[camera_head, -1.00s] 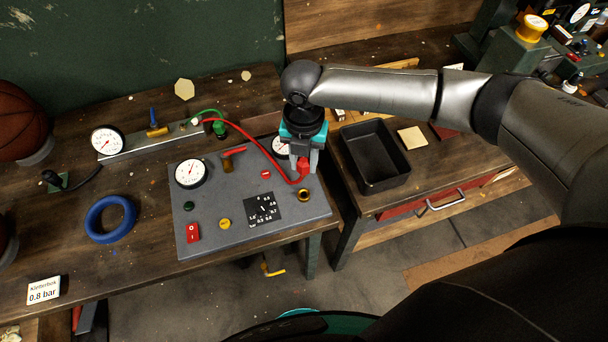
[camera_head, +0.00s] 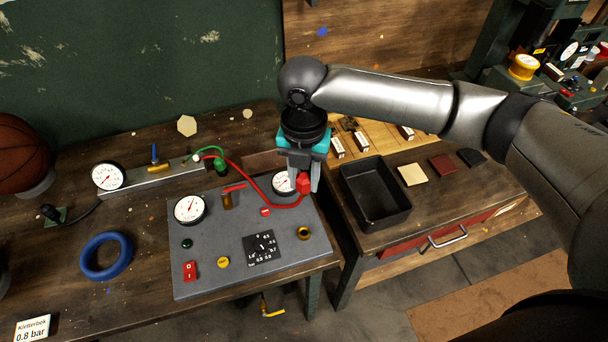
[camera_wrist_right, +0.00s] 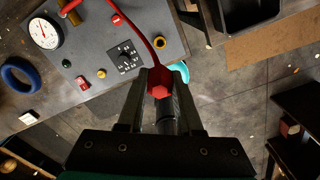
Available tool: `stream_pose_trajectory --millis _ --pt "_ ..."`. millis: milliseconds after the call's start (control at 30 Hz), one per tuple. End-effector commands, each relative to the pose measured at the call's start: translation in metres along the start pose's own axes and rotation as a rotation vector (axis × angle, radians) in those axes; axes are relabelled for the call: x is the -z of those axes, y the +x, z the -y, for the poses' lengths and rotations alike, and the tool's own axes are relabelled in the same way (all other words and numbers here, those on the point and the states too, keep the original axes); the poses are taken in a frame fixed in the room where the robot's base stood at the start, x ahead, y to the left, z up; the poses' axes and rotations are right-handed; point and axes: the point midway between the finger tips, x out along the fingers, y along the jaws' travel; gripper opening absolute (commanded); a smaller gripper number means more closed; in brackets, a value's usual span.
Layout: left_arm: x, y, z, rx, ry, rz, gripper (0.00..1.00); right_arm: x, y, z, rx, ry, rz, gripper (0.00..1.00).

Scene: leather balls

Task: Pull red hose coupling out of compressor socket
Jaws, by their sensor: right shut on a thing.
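My right gripper (camera_head: 304,184) is shut on the red hose coupling (camera_head: 303,181), above the right part of the grey compressor panel (camera_head: 215,268). The coupling also shows between the fingers in the right wrist view (camera_wrist_right: 160,90). The brass socket (camera_head: 304,233) is bare, its opening visible; the coupling is apart from it. The socket also shows in the right wrist view (camera_wrist_right: 160,42). The red hose (camera_head: 250,188) runs in a curve from the coupling left to the gauge rail. My left gripper is not in view.
A round gauge (camera_head: 283,183) sits close behind the gripper. A black tray (camera_head: 376,193) stands on the right bench, across a gap. A blue ring (camera_head: 105,256) and a gauge rail (camera_head: 150,180) lie on the left bench. Small sample squares (camera_head: 412,175) lie beside the tray.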

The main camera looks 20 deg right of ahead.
Motion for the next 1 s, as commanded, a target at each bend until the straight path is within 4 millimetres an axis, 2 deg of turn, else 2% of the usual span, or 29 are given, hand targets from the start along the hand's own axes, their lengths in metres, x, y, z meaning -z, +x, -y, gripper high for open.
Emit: stream_pose_trajectory --millis 1000 --pt "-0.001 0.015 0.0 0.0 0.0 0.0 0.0 0.0 0.037 0.0 0.001 -0.001 0.0 0.0"
